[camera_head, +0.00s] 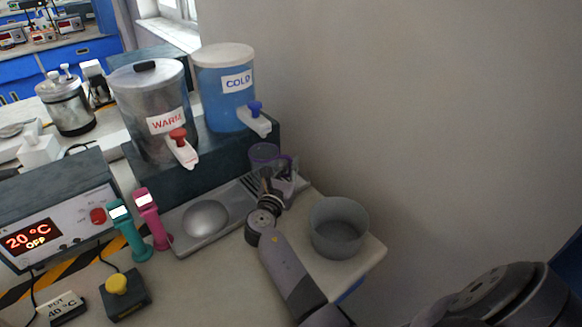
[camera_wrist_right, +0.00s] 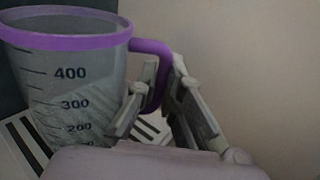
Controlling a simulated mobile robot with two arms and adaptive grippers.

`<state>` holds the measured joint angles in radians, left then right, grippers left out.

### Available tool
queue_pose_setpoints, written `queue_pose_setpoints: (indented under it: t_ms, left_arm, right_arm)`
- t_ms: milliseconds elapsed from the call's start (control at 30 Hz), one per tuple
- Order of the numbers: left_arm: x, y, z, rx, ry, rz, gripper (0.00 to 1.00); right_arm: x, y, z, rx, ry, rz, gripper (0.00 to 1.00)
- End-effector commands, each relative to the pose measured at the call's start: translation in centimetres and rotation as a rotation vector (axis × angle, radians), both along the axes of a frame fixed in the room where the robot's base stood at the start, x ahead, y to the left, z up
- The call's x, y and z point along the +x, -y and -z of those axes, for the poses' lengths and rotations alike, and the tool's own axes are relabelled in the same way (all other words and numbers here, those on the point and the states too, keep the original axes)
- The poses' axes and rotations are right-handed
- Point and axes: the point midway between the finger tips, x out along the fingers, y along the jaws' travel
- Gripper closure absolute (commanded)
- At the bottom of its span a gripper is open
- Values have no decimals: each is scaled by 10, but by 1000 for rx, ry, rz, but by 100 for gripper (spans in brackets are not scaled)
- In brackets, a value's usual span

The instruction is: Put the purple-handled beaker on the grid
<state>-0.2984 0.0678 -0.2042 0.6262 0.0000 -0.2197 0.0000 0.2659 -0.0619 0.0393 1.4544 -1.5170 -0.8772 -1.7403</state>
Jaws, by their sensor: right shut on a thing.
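The clear beaker with the purple rim and handle (camera_head: 264,154) is at the right end of the metal tray, below the blue COLD tank. In the right wrist view the beaker (camera_wrist_right: 75,85) looks upright, with volume marks on its wall. My right gripper (camera_head: 286,178) is shut on its purple handle; the fingers (camera_wrist_right: 160,105) stand on either side of the handle. The slotted grid (camera_head: 248,187) lies on the tray, and its slots show beside and under the beaker (camera_wrist_right: 22,142). The beaker's base is hidden, so I cannot tell whether it touches the grid. My left gripper is not in view.
The WARM tank (camera_head: 150,105) and COLD tank (camera_head: 225,85) stand behind on a dark block. A round basin (camera_head: 206,218) is in the tray's left part. A grey pot (camera_head: 339,228) stands near the right corner. Teal (camera_head: 130,235) and pink (camera_head: 152,220) handheld devices stand left.

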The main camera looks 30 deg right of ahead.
Motion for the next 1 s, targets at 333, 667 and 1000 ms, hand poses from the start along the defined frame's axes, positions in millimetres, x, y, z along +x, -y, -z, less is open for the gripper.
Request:
queue_pose_setpoints:
  t_ms: [333,667,1000]
  left_arm:
    - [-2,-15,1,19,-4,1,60]
    - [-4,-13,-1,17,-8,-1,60]
    - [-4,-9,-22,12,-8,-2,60]
  right_arm:
    - [0,1,1,-1,1,1,72]
    - [0,1,-2,0,1,1,72]
    - [-36,-45,-4,2,-2,-1,72]
